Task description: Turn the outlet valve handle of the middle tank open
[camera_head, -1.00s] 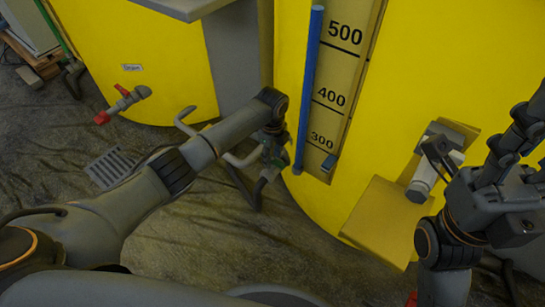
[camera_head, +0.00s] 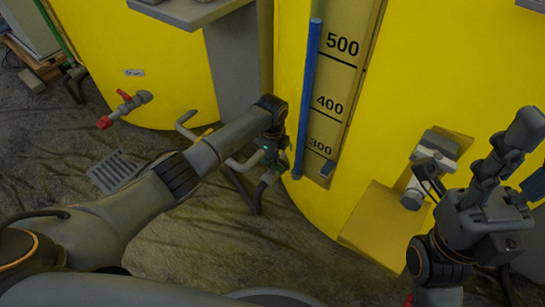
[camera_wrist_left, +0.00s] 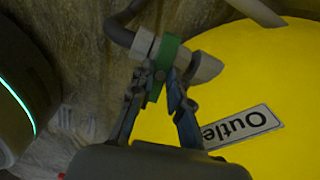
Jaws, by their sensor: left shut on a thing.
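My left gripper (camera_wrist_left: 160,108) is shut on a green valve handle (camera_wrist_left: 163,66), with one finger on each side of it. The handle sits on a grey pipe fitting (camera_wrist_left: 205,68) in front of a yellow tank (camera_wrist_left: 275,75). A label reading "Outle", its end cut by the finger, is on the tank (camera_wrist_left: 245,125). In the head view the left gripper (camera_head: 270,152) is low beside the yellow tank with the number scale (camera_head: 420,70); my arm partly hides the valve there. My right gripper (camera_head: 522,160) is at the right edge, its fingers apart and empty.
Another yellow tank (camera_head: 130,40) at the left has a valve with a red handle (camera_head: 122,108). A blue tube (camera_head: 308,95) runs down the scale. A yellow ledge (camera_head: 385,225) and grey fitting (camera_head: 430,165) stick out near my right arm. A floor grate (camera_head: 115,172) lies at left.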

